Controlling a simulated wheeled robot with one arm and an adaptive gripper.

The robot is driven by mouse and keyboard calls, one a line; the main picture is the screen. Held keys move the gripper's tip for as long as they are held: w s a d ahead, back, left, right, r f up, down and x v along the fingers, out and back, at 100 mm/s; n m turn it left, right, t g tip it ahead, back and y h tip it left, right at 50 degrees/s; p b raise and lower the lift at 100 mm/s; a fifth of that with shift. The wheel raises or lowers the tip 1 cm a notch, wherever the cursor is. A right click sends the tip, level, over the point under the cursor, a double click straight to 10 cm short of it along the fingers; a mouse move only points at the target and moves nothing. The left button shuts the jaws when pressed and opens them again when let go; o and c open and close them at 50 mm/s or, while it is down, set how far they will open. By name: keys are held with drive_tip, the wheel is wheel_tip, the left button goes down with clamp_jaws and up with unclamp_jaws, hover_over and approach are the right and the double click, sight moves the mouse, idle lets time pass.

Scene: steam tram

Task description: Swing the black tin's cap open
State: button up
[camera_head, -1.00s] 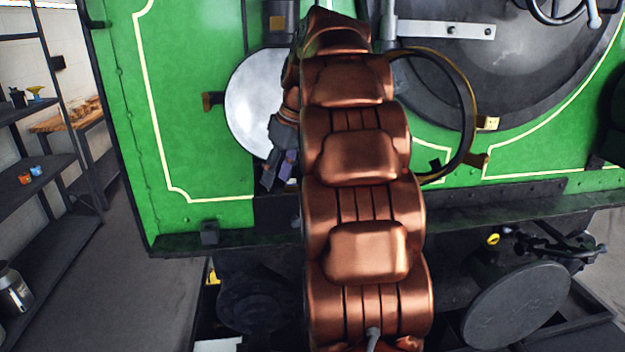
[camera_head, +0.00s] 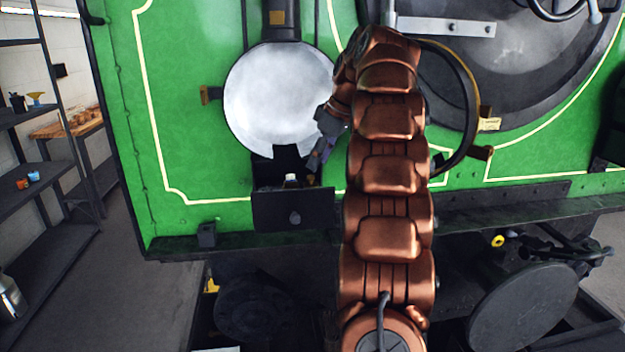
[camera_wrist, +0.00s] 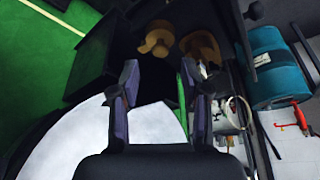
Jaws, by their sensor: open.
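A black box-like thing (camera_head: 293,208), which looks like the black tin, sits just below a round pale disc on the green front. Its dark front panel carries a small round knob, and a small pale piece shows above the panel. I cannot tell which part is the cap or how far it is open. My gripper (camera_head: 318,160) is beside the disc's lower right edge, above and to the right of the box. In the wrist view my gripper (camera_wrist: 164,85) is open and empty, its fingers apart. A dark panel (camera_wrist: 92,58) is left of the fingers, and a brass knob-like piece (camera_wrist: 158,38) is beyond them.
The pale disc (camera_head: 275,100) is close to my gripper. A curved handrail (camera_head: 468,120) is right of my arm. A dark ledge (camera_head: 230,240) runs below. In the wrist view a blue cylinder (camera_wrist: 275,65) lies right. Shelves (camera_head: 45,165) stand left, with open floor between.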

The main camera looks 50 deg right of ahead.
sight(311, 175)
drive_tip(key=shift+b+x, duration=1.5)
drive_tip(key=shift+x, duration=0.85)
clamp_jaws()
